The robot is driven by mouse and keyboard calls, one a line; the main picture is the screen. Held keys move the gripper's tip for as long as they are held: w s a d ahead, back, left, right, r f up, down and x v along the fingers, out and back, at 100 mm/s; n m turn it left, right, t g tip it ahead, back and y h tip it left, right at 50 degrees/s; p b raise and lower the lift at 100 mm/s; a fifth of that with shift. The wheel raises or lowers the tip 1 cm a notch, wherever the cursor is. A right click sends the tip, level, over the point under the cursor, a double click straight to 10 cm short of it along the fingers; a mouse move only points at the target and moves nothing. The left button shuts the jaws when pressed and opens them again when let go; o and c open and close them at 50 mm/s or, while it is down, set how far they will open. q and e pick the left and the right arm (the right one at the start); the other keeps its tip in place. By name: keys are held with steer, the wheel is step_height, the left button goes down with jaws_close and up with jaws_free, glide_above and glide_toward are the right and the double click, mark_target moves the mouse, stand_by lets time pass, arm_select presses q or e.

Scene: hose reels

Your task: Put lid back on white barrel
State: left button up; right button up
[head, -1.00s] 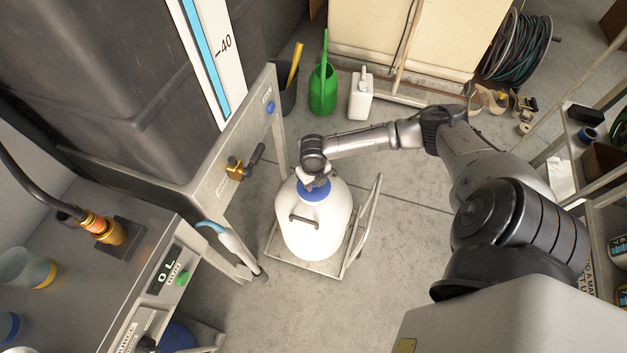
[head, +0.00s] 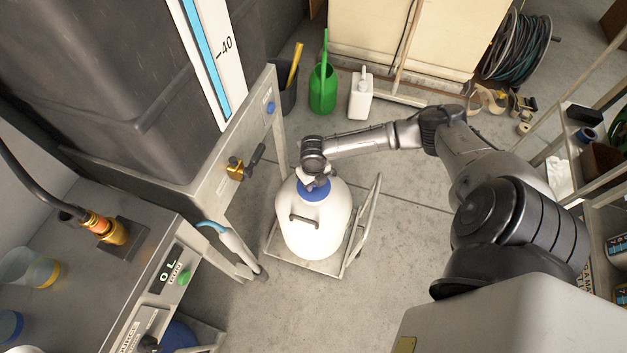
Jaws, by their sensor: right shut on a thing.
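The white barrel (head: 313,230) stands upright on a low wheeled trolley (head: 300,264) at the middle of the head view, with a dark handle on its near shoulder. The blue lid (head: 314,193) is at the barrel's mouth, directly under my right gripper (head: 315,181). My right gripper points down and is shut on the lid; its fingers are partly hidden by the wrist above them. Whether the lid is seated or just resting on the mouth I cannot tell. My left gripper is not in view.
A steel stand with a brass valve (head: 238,169) and a hanging hose nozzle (head: 238,249) is close left of the barrel. A green watering can (head: 323,90) and white canister (head: 361,95) stand behind. Floor right of the trolley's handle (head: 366,226) is clear.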

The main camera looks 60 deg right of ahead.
steer(key=o, duration=1.5)
steer(key=shift+r, duration=0.15)
steer(key=shift+r+p, duration=0.8)
steer(key=shift+p, duration=0.25)
steer(key=shift+r+p, duration=1.75)
steer(key=shift+p, duration=0.15)
steer(key=shift+r+p, duration=0.85)
steer(key=shift+p, duration=0.05)
